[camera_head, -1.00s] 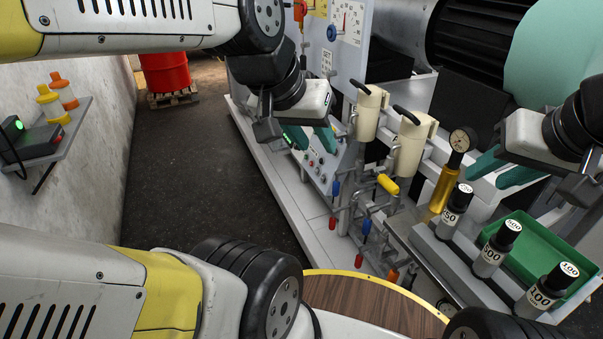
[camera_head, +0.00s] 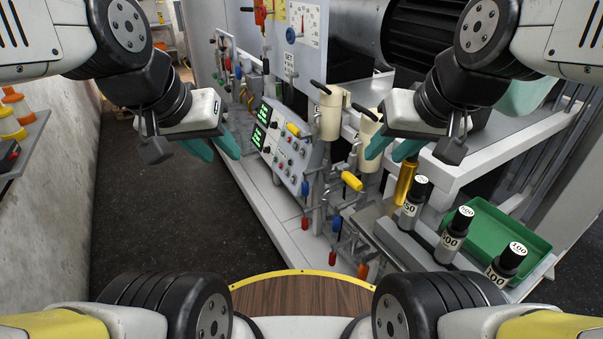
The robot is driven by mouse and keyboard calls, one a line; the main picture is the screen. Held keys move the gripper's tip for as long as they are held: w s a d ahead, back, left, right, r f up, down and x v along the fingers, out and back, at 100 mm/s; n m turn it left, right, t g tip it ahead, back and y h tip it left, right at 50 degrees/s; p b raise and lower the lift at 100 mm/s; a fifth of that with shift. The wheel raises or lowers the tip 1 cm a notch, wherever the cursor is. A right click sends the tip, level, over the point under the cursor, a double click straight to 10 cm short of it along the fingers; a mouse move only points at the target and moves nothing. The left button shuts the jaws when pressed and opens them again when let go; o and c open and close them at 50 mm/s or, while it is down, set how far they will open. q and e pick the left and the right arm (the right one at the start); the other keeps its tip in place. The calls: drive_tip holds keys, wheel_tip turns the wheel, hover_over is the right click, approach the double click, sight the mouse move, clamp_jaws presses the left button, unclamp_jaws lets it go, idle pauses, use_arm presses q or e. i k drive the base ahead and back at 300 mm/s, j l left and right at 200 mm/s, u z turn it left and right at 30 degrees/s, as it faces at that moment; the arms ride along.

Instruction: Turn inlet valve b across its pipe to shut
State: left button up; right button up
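Pipework with several coloured lever handles stands at the front of the skid. I see a yellow handle (camera_head: 352,181), a blue handle (camera_head: 336,224), a red handle (camera_head: 333,258), an orange handle (camera_head: 363,271) and another blue handle (camera_head: 305,187). Their letters cannot be read, so I cannot tell which is inlet valve b. My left gripper (camera_head: 225,157) is open and empty, left of the control panel. My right gripper (camera_head: 382,159) is open and empty, in front of the cream housings and above the yellow handle. Neither touches a handle.
A control panel (camera_head: 280,145) with green displays is left of the pipework. Black bottles (camera_head: 454,235) stand in a grey rack before a green tray (camera_head: 490,235) at right. Cream housings (camera_head: 331,113) rise behind. The dark floor (camera_head: 150,215) at left is clear.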

sight(304, 183)
drive_tip(key=i+j+u, duration=0.15)
drive_tip(key=u, duration=0.95)
drive_tip(key=i, duration=3.95)
drive_tip(key=i+z, duration=0.2)
drive_tip(key=z, duration=0.25)
drive_tip(key=i+j+z, duration=0.15)
drive_tip(key=z, duration=0.3)
drive_tip(key=i+j+z, duration=0.2)
drive_tip(key=z, duration=2.95)
drive_tip(key=i+z, duration=0.15)
drive_tip(key=z, duration=0.7)
drive_tip(key=i+j, duration=0.2)
drive_tip(key=i, duration=0.1)
